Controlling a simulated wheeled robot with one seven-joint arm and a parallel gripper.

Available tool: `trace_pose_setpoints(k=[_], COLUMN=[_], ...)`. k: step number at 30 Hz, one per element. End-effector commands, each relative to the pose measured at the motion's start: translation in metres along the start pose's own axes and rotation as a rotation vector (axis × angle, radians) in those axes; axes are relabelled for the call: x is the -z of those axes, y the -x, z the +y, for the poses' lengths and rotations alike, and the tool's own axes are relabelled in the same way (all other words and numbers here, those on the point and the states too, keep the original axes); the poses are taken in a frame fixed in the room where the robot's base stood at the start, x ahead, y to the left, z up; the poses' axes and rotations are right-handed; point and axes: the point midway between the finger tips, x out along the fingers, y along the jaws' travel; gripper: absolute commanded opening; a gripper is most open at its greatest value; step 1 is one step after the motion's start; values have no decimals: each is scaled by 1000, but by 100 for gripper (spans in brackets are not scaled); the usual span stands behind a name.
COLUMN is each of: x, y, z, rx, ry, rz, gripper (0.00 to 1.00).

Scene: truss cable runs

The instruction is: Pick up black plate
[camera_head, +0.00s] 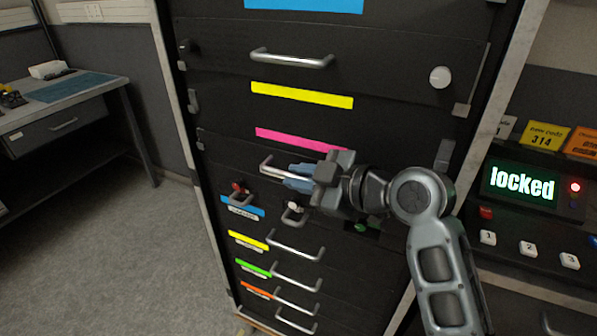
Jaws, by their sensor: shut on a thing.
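A black plate (232,152) is on the front of the tall dark cabinet, around a pink strip (298,141). A silver bar handle (271,171) shows just below the pink strip. My gripper (293,177) reaches in from the right, its blue fingers shut on this handle. The gripper hides the handle's right part and some of the panel behind it. I cannot tell whether the plate is flush with the cabinet or apart from it.
Above is a black panel with a handle (292,59) and a white knob (440,77). Several drawers with handles (295,250) lie below. A lit "locked" display (522,184) stands right. A desk (70,88) is left, with open floor (130,255) between.

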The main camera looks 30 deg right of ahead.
Motion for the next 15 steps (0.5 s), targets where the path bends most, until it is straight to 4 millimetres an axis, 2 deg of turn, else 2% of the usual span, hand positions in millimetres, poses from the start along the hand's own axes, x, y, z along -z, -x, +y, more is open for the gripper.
trace_pose_setpoints(k=[5,11,15], x=[11,42,70], y=[4,16,29], z=[-2,-18,-34], rx=[1,4,3], ry=[2,5,4], rz=[2,7,7], gripper=[0,0,0])
